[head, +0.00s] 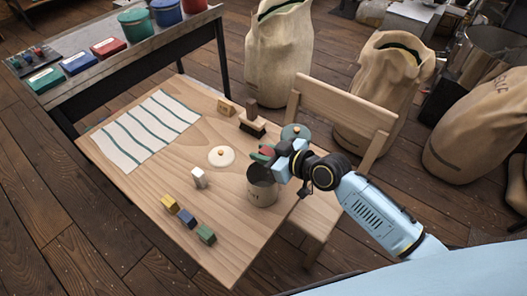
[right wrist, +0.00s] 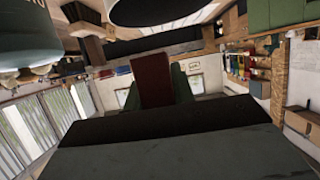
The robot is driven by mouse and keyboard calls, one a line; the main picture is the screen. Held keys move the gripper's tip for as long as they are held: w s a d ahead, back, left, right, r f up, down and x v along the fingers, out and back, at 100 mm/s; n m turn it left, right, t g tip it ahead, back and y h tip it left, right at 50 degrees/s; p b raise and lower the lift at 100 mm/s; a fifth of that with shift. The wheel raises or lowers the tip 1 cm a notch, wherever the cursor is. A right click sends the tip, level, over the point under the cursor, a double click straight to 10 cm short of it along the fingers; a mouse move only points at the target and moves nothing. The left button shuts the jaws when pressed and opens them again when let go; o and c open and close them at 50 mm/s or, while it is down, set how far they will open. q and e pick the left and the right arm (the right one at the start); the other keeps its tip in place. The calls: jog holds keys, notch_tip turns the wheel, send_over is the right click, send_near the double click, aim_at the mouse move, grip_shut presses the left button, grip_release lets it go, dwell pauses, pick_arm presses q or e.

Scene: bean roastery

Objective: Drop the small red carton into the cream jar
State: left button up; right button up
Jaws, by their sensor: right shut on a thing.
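The small red carton (head: 267,150) is held between the fingers of my right gripper (head: 264,155). It also shows in the right wrist view (right wrist: 152,78), between the green fingers. The cream jar (head: 262,192) stands open on the wooden table near its right edge. In the head view the gripper and carton appear just above and behind the jar's mouth; the exact height is hard to judge. A cream lid with an orange knob (head: 221,156) lies on the table left of the gripper. My left gripper is not in view.
A teal lidded thing (head: 295,131) is partly hidden behind my right gripper. A white block (head: 199,178), several coloured blocks (head: 188,218), a brush (head: 252,125) and a striped cloth (head: 146,129) lie on the table (head: 150,185). A chair (head: 340,112) stands against the right side.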

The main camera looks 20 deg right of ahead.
jog(key=o, duration=1)
jog(key=shift+o, duration=0.2)
jog(key=shift+d, duration=0.1)
jog(key=v, duration=1.3)
jog(key=shift+p, duration=0.35)
jog(key=shift+s+d, duration=0.1)
jog(key=s+d+f+m+g+h, duration=0.1)
jog(key=d+f+h, duration=0.15)
jog(key=f, duration=0.55)
jog(key=s+d+f+m+h, duration=0.15)
jog(key=d+f, duration=0.25)
jog(key=f, duration=0.5)
jog(key=s+d+f+m+g+h, duration=0.15)
jog(key=d+f, duration=0.25)
jog(key=f, duration=0.4)
jog(key=s+f+m+g+h+b, duration=0.1)
jog(key=s+f+g+h, duration=0.15)
jog(key=s+f, duration=1.1)
jog(key=s+a+f+g, duration=0.2)
jog(key=s+f, duration=0.2)
jog(key=s, duration=0.4)
jog(key=s+a+f+g, duration=0.2)
jog(key=s+f, duration=0.3)
jog(key=s, duration=0.4)
jog(key=shift+a+g, duration=0.3)
jog(key=shift+a, duration=0.5)
